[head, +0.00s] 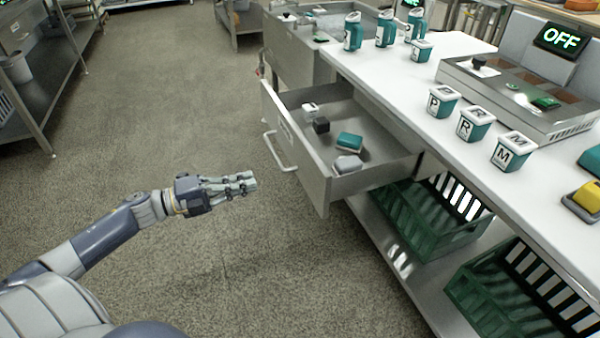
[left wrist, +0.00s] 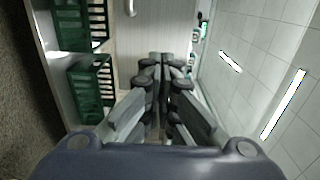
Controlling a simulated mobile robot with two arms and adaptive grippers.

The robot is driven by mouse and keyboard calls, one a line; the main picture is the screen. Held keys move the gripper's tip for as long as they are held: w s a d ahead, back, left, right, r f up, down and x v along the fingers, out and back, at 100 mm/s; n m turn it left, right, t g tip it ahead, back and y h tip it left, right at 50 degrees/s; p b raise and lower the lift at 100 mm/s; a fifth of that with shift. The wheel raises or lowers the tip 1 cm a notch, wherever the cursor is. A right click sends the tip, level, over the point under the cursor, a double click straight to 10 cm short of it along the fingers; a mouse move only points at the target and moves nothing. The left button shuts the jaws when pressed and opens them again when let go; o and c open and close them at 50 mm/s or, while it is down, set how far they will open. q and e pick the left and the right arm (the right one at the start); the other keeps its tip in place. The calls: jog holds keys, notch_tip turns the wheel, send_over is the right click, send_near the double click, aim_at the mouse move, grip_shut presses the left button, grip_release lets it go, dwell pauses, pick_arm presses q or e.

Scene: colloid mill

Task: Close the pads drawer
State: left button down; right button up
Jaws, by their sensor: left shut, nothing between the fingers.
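The pads drawer (head: 308,170) is pulled open from the steel counter in the head view. Its front panel with a bar handle (head: 281,152) faces left. Inside lie a white pad (head: 310,109), a black one (head: 321,126), a teal one (head: 350,141) and a grey one (head: 347,164). My left gripper (head: 250,183) is shut and empty, left of the drawer front and apart from it, a little below the handle in the picture. In the left wrist view the shut fingers (left wrist: 160,70) point toward a pale panel with a handle (left wrist: 131,8). My right gripper is not in view.
The white counter top (head: 400,75) carries several teal containers and a steel unit with an OFF display (head: 563,38). Green crates (head: 425,222) stand on the shelf below the drawer. The floor (head: 170,100) left of the drawer is clear.

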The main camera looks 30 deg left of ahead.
aim_at(305, 166)
pick_arm(q)
jog(key=b+x, duration=0.1)
jog(key=x, duration=1.1)
jog(key=shift+w+b, duration=0.25)
jog(key=shift+b, duration=0.05)
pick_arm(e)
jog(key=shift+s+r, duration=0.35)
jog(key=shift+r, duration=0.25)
pick_arm(q)
jog(key=shift+d, duration=0.1)
jog(key=shift+w+d, duration=0.15)
jog(key=shift+w, duration=0.1)
jog(key=x, duration=1.3)
jog(key=shift+r, duration=0.1)
jog(key=b+x, duration=0.1)
jog(key=x, duration=0.8)
jog(key=shift+w+d, duration=0.15)
jog(key=shift+w, duration=0.1)
jog(key=b+x, duration=0.1)
jog(key=x, duration=0.3)
jog(key=shift+w, duration=0.1)
jog(key=shift+w+d, duration=0.1)
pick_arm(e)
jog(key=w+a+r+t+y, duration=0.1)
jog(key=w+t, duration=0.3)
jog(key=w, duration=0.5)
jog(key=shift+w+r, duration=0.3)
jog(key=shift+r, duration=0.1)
